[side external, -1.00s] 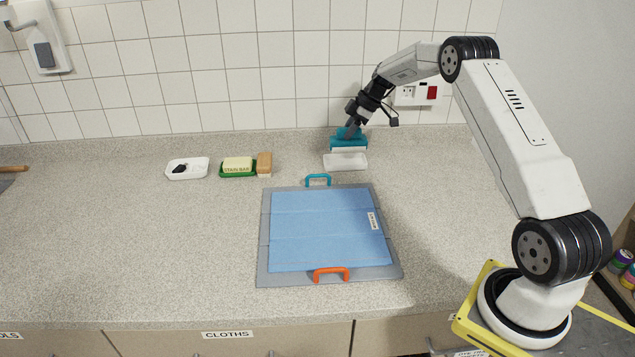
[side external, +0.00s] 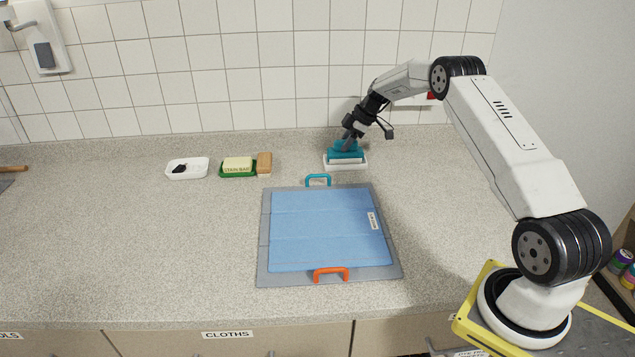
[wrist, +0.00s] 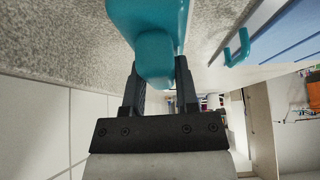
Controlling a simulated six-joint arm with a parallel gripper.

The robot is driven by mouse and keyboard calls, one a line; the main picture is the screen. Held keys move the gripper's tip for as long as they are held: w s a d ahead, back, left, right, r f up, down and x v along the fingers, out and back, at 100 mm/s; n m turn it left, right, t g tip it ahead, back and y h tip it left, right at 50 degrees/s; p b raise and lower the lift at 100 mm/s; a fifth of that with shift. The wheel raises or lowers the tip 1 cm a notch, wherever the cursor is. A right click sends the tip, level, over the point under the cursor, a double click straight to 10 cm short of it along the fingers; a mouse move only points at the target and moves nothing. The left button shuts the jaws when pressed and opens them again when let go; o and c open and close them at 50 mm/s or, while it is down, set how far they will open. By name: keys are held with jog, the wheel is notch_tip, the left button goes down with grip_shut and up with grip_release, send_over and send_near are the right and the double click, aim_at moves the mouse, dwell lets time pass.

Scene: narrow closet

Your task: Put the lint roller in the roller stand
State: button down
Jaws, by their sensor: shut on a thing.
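The lint roller (side external: 346,150) has a teal body and a pale lower part. My gripper (side external: 347,140) is shut on its teal top. The white roller stand (side external: 345,165) is a shallow tray on the counter near the tiled wall. The roller is at the stand, its lower part at the tray opening; whether it rests on the bottom I cannot tell. In the wrist view, the teal roller (wrist: 154,58) is between my two fingers (wrist: 160,85), and the stand is hidden.
A blue folding board (side external: 325,230) with teal and orange handles lies in front of the stand. To the left are a green dish with a stain bar (side external: 238,166), a wooden brush (side external: 264,163) and a white dish (side external: 187,169). The counter right of the stand is clear.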

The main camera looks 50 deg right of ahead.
jog(key=shift+f, duration=0.1)
jog(key=shift+c, duration=1.8)
grip_release()
jog(key=v, duration=1.2)
jog(key=s+a+f+m+g+h, duration=0.1)
jog(key=s+a+m, duration=0.15)
jog(key=a, duration=0.75)
jog(key=s+a+m+g+h, duration=0.1)
jog(key=s+a+m, duration=0.15)
jog(key=a, duration=0.75)
jog(key=s+a+f+m+h, duration=0.1)
jog(key=s+a+f+m, duration=0.1)
jog(key=s+a, duration=0.5)
jog(key=s+a+f+m+h, duration=0.1)
jog(key=s+a+f+m, duration=0.1)
jog(key=s+a, duration=0.4)
jog(key=s, duration=0.5)
jog(key=shift+a, duration=0.4)
